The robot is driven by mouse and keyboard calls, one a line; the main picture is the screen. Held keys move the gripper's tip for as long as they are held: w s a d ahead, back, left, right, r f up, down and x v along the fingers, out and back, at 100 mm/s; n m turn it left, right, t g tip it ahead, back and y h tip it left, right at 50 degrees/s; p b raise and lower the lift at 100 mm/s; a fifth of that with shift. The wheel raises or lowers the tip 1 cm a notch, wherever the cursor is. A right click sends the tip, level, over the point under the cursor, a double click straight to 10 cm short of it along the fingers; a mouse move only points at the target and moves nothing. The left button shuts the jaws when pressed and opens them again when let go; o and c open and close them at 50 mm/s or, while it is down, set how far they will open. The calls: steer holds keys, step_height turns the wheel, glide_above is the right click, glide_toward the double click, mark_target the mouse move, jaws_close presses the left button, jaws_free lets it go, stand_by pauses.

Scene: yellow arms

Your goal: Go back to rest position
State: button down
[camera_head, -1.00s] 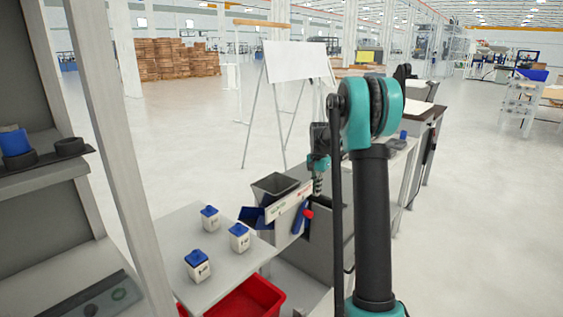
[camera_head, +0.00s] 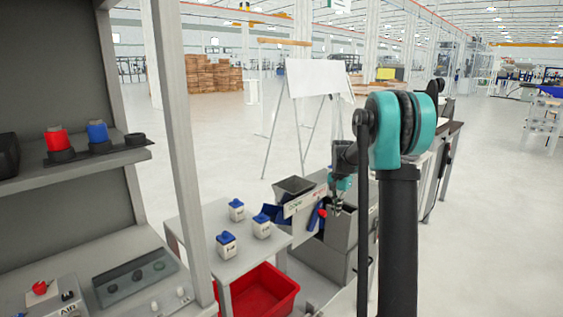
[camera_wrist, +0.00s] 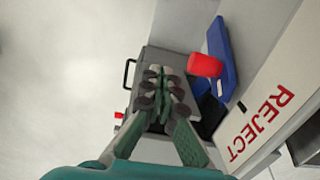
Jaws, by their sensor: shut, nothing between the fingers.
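My gripper (camera_wrist: 160,85) is shut with nothing between its fingers in the wrist view. In the head view my gripper (camera_head: 337,206) hangs at the end of my teal and black arm, in front of the grey bins. A red-tipped blue item (camera_wrist: 207,65) lies close to the right of my fingers in the wrist view, apart from them. A sign lettered REJECT (camera_wrist: 265,120) stands to the right. A dark grey bin (camera_wrist: 185,110) is beneath the fingers and partly hidden by them.
Several white, blue-capped containers (camera_head: 227,244) stand on a grey table (camera_head: 205,225). A red crate (camera_head: 262,290) is below it. A shelf frame (camera_head: 180,150) rises at the left, with a red and a blue item on it. Open floor (camera_head: 490,220) lies at the right.

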steer(key=s+a+f+n+t, duration=0.1)
steer(key=s+f+n, duration=0.1)
steer(key=s, duration=1)
steer(key=s+f+n+t, duration=0.1)
steer(key=s+f+n, duration=0.1)
steer(key=s, duration=1)
steer(key=s+a+f+n+t, duration=0.1)
steer(key=s+f+n+t, duration=0.1)
steer(key=s, duration=1)
steer(key=f+n, duration=0.1)
steer(key=n, duration=0.1)
steer(key=shift+s+a+n, duration=0.15)
steer(key=shift+a+n, duration=0.15)
